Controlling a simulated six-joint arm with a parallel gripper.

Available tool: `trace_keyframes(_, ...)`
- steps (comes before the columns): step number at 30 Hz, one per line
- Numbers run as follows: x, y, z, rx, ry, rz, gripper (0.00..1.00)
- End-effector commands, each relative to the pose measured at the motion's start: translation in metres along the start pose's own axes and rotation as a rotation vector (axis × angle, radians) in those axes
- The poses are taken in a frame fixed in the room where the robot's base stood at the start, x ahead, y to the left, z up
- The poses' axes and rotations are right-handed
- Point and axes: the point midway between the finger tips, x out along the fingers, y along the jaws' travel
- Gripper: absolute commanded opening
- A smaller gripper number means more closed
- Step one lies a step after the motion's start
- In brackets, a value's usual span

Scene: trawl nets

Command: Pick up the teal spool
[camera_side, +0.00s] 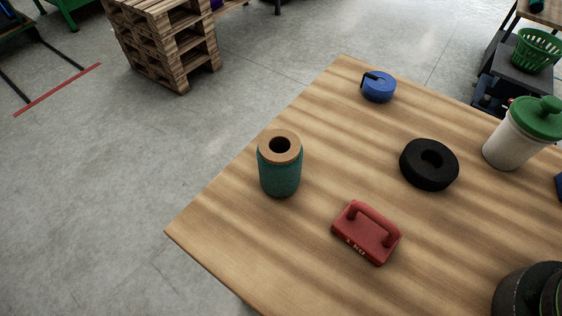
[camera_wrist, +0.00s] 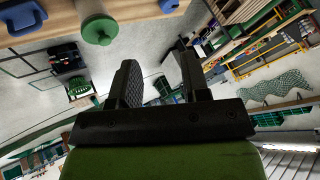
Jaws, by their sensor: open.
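The teal spool (camera_side: 280,173) stands upright near the left edge of the wooden table (camera_side: 230,215) in the side view. It has a tan top flange with a dark central hole. My gripper (camera_wrist: 157,75) shows in the wrist view, its two dark fingers apart with nothing between them. The gripper does not show in the side view, and the spool cannot be made out in the wrist view, so I cannot tell the distance between them.
A red weight block with a handle (camera_side: 367,232) sits right of and nearer than the spool. A black ring (camera_side: 429,164), a blue tape-like object (camera_side: 378,87) and a white green-lidded jar (camera_side: 508,143) stand farther right. Dark round objects (camera_side: 520,293) are at bottom right. Bare tabletop surrounds the spool.

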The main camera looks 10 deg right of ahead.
Motion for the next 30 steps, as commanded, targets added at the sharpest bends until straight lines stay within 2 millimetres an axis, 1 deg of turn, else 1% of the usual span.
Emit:
trace_keyframes(10,0.0,0.0,0.0,0.0,0.0,0.0,0.43)
trace_keyframes(11,0.0,0.0,0.0,0.0,0.0,0.0,0.49)
trace_keyframes(12,0.0,0.0,0.0,0.0,0.0,0.0,0.59)
trace_keyframes(14,0.0,0.0,0.0,0.0,0.0,0.0,0.72)
trace_keyframes(15,0.0,0.0,0.0,0.0,0.0,0.0,0.82)
trace_keyframes(17,0.0,0.0,0.0,0.0,0.0,0.0,0.95)
trace_keyframes(18,0.0,0.0,0.0,0.0,0.0,0.0,1.0)
trace_keyframes(23,0.0,0.0,0.0,0.0,0.0,0.0,1.0)
trace_keyframes(26,0.0,-0.003,-0.004,-0.029,-0.01,-0.002,1.0)
trace_keyframes(29,0.001,-0.015,-0.017,-0.133,-0.048,-0.006,1.0)
trace_keyframes(30,0.002,-0.022,-0.025,-0.2,-0.071,-0.009,1.0)
